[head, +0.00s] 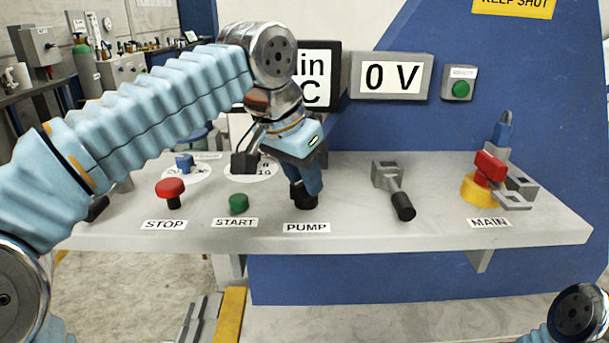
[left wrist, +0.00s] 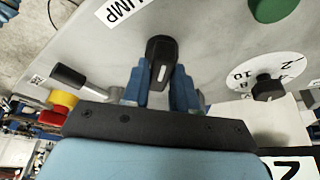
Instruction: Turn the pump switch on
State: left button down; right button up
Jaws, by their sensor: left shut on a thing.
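The pump switch is a black knob behind the PUMP label (head: 306,228) on the grey panel. In the left wrist view the pump switch (left wrist: 161,50) shows a white mark on its face, between the two blue fingers. In the head view only its dark lower part shows below the fingers. My left gripper (head: 305,190) reaches down over the panel and is shut on the pump switch. Its fingers also show in the left wrist view (left wrist: 160,85). My right gripper is out of view.
A red STOP button (head: 170,188) and a green START button (head: 239,203) stand to the left. A grey lever with a black handle (head: 403,206) and the red and yellow MAIN switch (head: 488,170) are to the right. A display (head: 391,77) reads 0 V.

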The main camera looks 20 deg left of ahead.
pick_arm(q)
jog(key=m, duration=0.2)
jog(key=m+g+h, duration=0.1)
jog(key=m, duration=0.2)
jog(key=shift+w+a+h, duration=0.1)
jog(key=shift+a+h, duration=0.05)
jog(key=shift+h, duration=0.15)
jog(key=shift+f+m+g+h, duration=0.15)
jog(key=shift+m+g, duration=0.3)
jog(key=shift+m, duration=0.6)
jog(key=shift+f+m+g+h, duration=0.15)
jog(key=shift+m+g, duration=0.3)
jog(key=shift+m, duration=0.6)
jog(key=c, duration=1)
grip_release()
jog(key=shift+o, duration=0.2)
jog(key=shift+r, duration=0.2)
jog(key=v, duration=0.7)
jog(key=shift+r, duration=0.2)
